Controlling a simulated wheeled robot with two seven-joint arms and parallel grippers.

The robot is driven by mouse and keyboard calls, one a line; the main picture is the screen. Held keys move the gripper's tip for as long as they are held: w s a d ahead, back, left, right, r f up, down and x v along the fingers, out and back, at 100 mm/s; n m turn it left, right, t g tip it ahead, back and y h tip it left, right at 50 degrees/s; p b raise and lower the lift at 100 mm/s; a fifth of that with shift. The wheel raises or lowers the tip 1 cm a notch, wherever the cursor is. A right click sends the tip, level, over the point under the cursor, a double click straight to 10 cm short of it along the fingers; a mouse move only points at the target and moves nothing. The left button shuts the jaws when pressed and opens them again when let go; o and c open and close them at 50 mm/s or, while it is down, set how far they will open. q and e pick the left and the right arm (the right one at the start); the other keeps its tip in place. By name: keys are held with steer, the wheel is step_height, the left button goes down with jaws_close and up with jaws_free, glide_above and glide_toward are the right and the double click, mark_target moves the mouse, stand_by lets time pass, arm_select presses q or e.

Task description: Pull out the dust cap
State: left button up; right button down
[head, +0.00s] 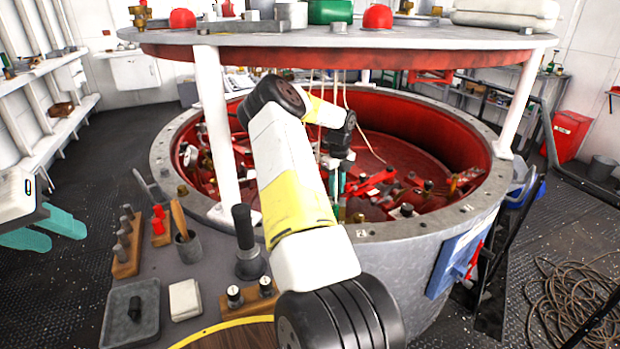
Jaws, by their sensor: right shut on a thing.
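My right gripper (338,186) points down inside the near rim of the big red-lined round tank. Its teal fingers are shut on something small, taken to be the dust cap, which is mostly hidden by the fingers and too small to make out. I cannot tell whether the cap is still seated. My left gripper (44,232) is at the far left edge, its two teal fingers apart and empty, away from the tank.
The tank's grey bolted rim (385,232) surrounds red fittings. White posts (216,125) hold a round shelf (440,42) above. On the near-left bench stand a grey tray (118,330), a white block (184,300), a dark plunger-like tool (247,250) and a cup (188,248). Coiled rope (575,300) lies right.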

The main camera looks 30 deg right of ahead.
steer(key=shift+f, duration=0.15)
stand_by(0.3)
steer(key=c, duration=1.2)
jaws_free()
steer(key=shift+r, duration=0.45)
step_height(320, 180, up, 3)
steer(key=shift+r, duration=0.1)
steer(key=s+a, duration=0.3)
steer(key=s, duration=0.1)
steer(key=s+a, duration=0.4)
steer(key=s+a+r, duration=0.1)
steer(key=s+a, duration=0.2)
steer(key=s, duration=0.1)
steer(key=shift+s+a, duration=0.15)
